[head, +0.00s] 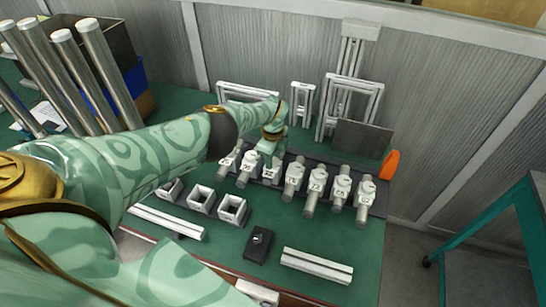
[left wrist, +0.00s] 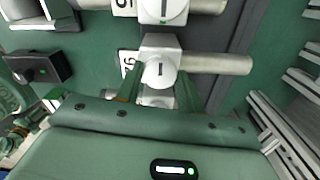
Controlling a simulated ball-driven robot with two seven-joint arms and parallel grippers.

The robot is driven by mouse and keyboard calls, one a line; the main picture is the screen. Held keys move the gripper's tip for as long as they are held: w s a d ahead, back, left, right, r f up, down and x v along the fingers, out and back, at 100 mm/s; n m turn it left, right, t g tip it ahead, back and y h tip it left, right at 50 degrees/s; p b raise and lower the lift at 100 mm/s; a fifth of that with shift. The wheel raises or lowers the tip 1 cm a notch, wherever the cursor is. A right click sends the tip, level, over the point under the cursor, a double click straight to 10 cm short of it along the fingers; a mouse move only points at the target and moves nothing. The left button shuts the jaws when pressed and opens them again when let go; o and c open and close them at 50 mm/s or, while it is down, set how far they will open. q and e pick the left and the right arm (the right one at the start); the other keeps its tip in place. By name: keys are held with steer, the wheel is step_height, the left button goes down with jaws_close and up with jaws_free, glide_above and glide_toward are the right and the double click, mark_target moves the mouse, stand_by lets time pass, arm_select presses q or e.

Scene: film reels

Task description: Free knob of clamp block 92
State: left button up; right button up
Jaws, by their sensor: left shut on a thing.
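Several pale clamp blocks with round knobs and numbered labels stand in a row on a dark rail (head: 333,196) in the head view. My left gripper (head: 270,172) is over the third block from the left, which it mostly hides. In the left wrist view its fingers (left wrist: 160,92) are shut on the knob (left wrist: 160,73) of that clamp block (left wrist: 158,42), one finger on each side. The knob bears a dark line mark. A metal rod (left wrist: 225,64) runs through the block. Its label (left wrist: 127,62) is partly covered, so I cannot read the full number. My right gripper is not in view.
Neighbouring blocks (head: 294,175) stand close on both sides. In front lie open square holders (head: 232,209), a black knob box (head: 258,243) and pale bars (head: 317,265). Metal frames (head: 302,103) and a grey plate (head: 362,138) stand behind. Tall silver tubes (head: 108,70) rise at left.

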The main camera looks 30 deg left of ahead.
arm_select(q)
steer(key=shift+r, duration=0.1)
steer(key=o, duration=1)
step_height(320, 180, up, 16)
steer(key=p, duration=1.3)
steer(key=shift+r, duration=0.1)
